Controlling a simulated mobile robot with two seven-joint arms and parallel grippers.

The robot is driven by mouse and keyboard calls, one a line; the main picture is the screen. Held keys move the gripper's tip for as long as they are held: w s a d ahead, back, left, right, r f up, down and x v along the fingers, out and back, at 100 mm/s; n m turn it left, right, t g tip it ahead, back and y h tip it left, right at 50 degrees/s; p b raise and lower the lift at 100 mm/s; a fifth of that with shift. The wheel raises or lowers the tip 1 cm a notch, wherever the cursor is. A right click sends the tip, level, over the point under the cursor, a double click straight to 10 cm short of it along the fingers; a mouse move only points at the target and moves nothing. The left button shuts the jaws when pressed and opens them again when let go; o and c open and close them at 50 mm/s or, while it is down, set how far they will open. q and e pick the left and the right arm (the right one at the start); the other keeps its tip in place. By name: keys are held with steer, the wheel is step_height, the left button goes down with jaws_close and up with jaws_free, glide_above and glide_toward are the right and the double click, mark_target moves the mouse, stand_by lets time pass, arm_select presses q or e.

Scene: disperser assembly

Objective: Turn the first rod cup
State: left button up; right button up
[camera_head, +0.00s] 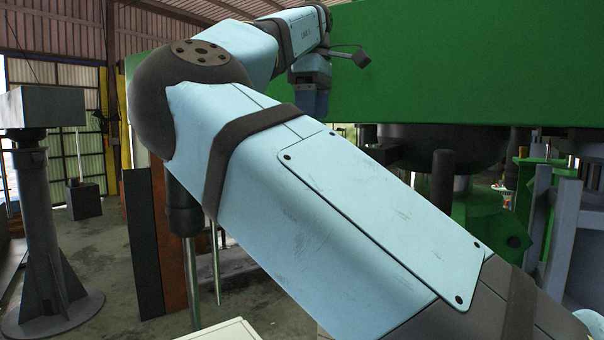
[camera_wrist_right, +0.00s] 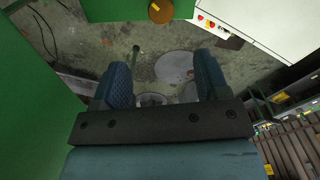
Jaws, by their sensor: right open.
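My right gripper (camera_wrist_right: 162,75) is open, with its two blue-padded fingers apart and nothing seen clamped between them. In the head view its dark blue end (camera_head: 311,98) hangs at the far end of my light blue arm, against the green beam. A dark cylinder (camera_head: 184,208) on a thin metal rod stands left of my arm, partly hidden by it; it may be a rod cup, but I cannot tell. In the right wrist view a thin rod with a dark round end (camera_wrist_right: 136,50) shows beyond the fingers, near the left one. My left gripper is out of view.
A large green beam (camera_head: 460,60) runs behind my arm. A grey pedestal (camera_head: 40,200) stands at the left. In the right wrist view a white cabinet (camera_wrist_right: 262,22) is at upper right and a green panel (camera_wrist_right: 25,110) at left. Open floor lies at lower left.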

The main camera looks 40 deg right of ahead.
steer(key=f, duration=1.2)
steer(key=shift+s+f+b, duration=0.3)
steer(key=shift+b, duration=0.1)
steer(key=shift+w+f, duration=0.15)
steer(key=shift+f, duration=0.15)
steer(key=c, duration=0.9)
